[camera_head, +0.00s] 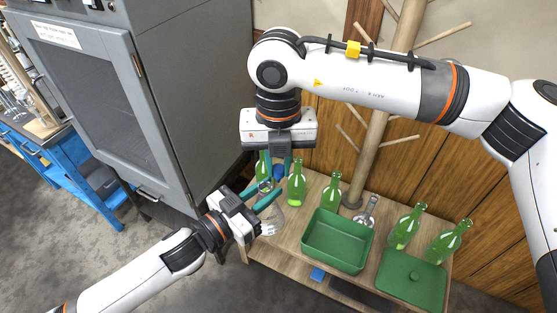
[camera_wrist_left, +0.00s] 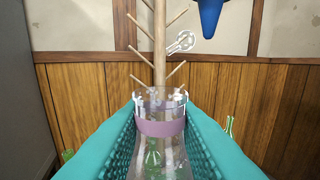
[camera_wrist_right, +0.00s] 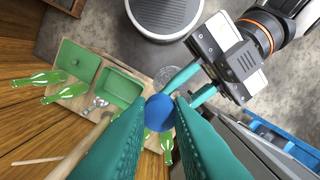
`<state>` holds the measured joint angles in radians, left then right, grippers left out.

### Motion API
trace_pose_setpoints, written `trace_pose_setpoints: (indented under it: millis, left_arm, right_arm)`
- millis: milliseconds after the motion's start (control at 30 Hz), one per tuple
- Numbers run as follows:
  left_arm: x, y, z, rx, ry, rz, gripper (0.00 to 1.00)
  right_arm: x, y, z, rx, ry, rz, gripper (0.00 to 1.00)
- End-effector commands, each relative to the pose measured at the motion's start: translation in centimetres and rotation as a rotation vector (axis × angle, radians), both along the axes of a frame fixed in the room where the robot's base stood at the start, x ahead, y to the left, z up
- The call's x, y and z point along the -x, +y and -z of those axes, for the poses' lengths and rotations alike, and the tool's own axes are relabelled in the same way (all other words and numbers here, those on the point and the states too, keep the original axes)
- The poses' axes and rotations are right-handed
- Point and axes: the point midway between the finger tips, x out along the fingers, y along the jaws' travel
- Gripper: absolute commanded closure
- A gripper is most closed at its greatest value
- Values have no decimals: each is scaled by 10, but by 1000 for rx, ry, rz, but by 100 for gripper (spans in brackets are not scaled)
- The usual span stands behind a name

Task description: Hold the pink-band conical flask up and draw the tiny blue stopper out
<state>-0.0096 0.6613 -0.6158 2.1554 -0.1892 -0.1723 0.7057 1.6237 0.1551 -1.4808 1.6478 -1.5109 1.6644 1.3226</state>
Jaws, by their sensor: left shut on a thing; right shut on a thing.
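The clear conical flask with the pink band (camera_wrist_left: 160,128) is between the teal fingers of my left gripper (camera_head: 268,201), which is shut on it. In the head view the flask (camera_head: 272,219) is held off the table, beside its left end. The tiny blue stopper (camera_wrist_right: 159,112) is pinched between the fingertips of my right gripper (camera_head: 277,170). In the left wrist view the stopper (camera_wrist_left: 209,14) shows above and to the right of the flask's mouth, apart from it. The right wrist view shows the flask (camera_wrist_right: 168,77) partly hidden beyond the stopper.
A wooden peg stand (camera_head: 376,150) rises behind. A grey cabinet (camera_head: 180,90) stands to the left.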

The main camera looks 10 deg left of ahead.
Motion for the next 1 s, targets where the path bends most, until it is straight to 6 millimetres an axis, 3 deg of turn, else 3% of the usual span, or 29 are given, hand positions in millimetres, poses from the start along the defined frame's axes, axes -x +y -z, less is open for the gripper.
trace_pose_setpoints:
  millis: [600, 1000]
  left_arm:
    - [-28, 82, 0, -3, 2, -1, 100]
    - [-31, 92, 0, 1, 0, 0, 100]
  right_arm:
    - [0, 0, -8, 0, 0, 0, 100]
    - [0, 0, -8, 0, 0, 0, 100]
